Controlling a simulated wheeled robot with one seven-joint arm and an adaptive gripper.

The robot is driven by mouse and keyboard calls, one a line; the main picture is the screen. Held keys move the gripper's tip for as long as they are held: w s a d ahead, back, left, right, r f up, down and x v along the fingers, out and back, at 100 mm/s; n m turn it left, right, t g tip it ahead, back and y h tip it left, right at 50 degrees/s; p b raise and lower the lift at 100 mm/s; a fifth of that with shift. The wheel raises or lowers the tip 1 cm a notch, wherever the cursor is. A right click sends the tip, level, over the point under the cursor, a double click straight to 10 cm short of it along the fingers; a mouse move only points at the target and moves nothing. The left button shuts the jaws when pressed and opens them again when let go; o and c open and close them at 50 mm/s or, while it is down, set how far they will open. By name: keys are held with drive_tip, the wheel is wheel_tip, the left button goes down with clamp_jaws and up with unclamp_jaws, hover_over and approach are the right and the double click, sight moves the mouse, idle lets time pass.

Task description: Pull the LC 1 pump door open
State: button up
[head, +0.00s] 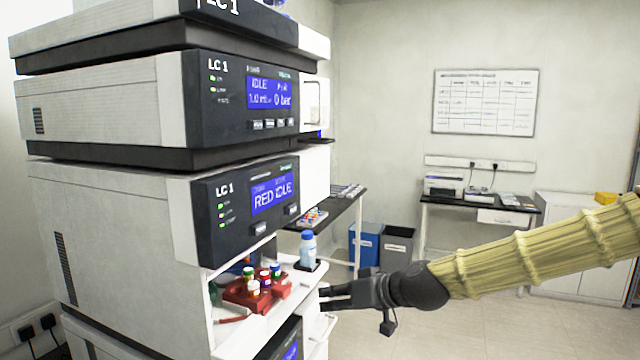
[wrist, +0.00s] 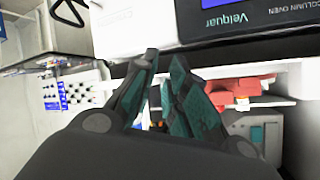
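The LC 1 pump (head: 240,98) is the stack module whose blue screen reads idle and 0 bar. A white panel (head: 314,100) with a pale recess shows at its right side; I cannot tell from this angle whether it is the door. My gripper (head: 322,297) is at the right of the stack, well below the pump, beside the lower open bay. In the wrist view, its two dark and teal fingers (wrist: 163,56) stand partly open with a narrow gap. I see nothing held between them.
The LC 1 module (head: 250,205) below the pump reads RED IDLE. Under it, an open bay holds a red rack (head: 256,291) with vials. A blue-capped bottle (head: 307,250) stands near my gripper. Bins (head: 397,247) and a side table (head: 345,205) are behind. The floor at right is clear.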

wheel_tip(320, 180, up, 22)
drive_tip(key=d+n+t+y+p, duration=0.1)
drive_tip(key=d+n+t+y, duration=0.1)
drive_tip(key=n, duration=0.1)
drive_tip(key=n+y+p, duration=0.2)
drive_tip(key=n+y, duration=0.1)
approach(321, 118)
wheel_tip(321, 118, up, 3)
drive_tip(key=shift+p+x, duration=1.7)
drive_tip(key=shift+x, duration=3.5)
drive_tip(key=shift+w, duration=0.1)
drive_tip(key=shift+r, duration=0.1)
clamp_jaws()
drive_tip(key=shift+d, duration=0.15)
